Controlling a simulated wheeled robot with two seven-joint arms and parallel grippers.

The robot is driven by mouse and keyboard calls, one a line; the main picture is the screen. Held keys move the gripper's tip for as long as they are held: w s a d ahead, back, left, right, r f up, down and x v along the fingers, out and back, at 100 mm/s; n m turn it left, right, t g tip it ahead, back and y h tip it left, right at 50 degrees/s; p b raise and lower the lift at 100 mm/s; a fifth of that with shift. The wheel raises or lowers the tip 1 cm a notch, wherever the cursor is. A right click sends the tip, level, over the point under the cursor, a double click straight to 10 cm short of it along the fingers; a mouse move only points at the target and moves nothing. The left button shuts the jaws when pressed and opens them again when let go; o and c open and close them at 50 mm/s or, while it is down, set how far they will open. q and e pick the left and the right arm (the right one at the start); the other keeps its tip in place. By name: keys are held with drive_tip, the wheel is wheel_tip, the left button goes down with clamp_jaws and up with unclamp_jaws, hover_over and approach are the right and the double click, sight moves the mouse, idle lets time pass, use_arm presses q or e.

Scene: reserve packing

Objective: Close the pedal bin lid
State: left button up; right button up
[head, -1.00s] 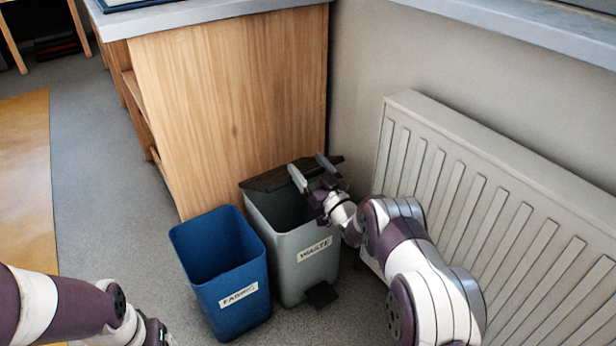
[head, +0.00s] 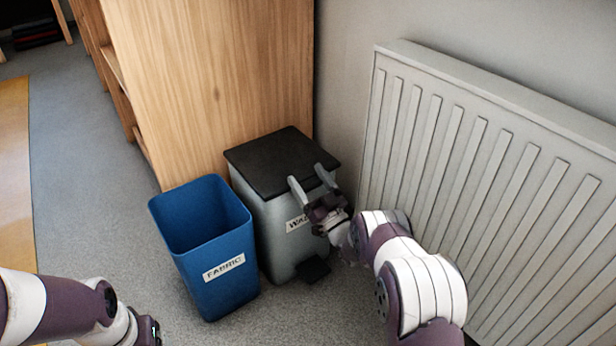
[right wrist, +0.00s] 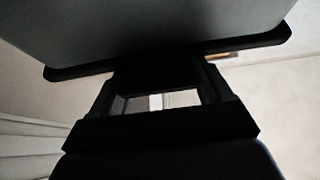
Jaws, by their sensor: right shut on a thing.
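The grey pedal bin (head: 268,222) with the WASTE label stands against the wooden cabinet. Its black lid (head: 278,160) lies about flat over the opening; I cannot tell whether a small gap is left at the front. My right gripper (head: 311,181) is at the lid's front right edge, shut on the lid. In the right wrist view the dark lid rim (right wrist: 255,42) meets the gripper's dark fingers, with the bin's grey wall (right wrist: 150,22) above. The black pedal (head: 312,270) is at the bin's foot.
A blue open bin (head: 215,250) labelled FABRIC stands close to the left of the grey bin. A white radiator (head: 480,170) is on the wall to the right, near my right arm. The wooden cabinet (head: 215,80) is behind. Grey floor is clear at left.

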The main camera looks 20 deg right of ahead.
drive_tip(key=shift+s+f, duration=0.15)
drive_tip(key=shift+f, duration=0.25)
drive_tip(key=o, duration=1.4)
drive_tip(key=shift+s, duration=0.1)
drive_tip(key=shift+s+d+f+p, duration=0.15)
drive_tip(key=shift+s+p, duration=0.2)
drive_tip(key=shift+p, duration=0.1)
drive_tip(key=p+v, duration=0.4)
drive_tip(key=v, duration=0.7)
drive_tip(key=shift+s+d, duration=0.25)
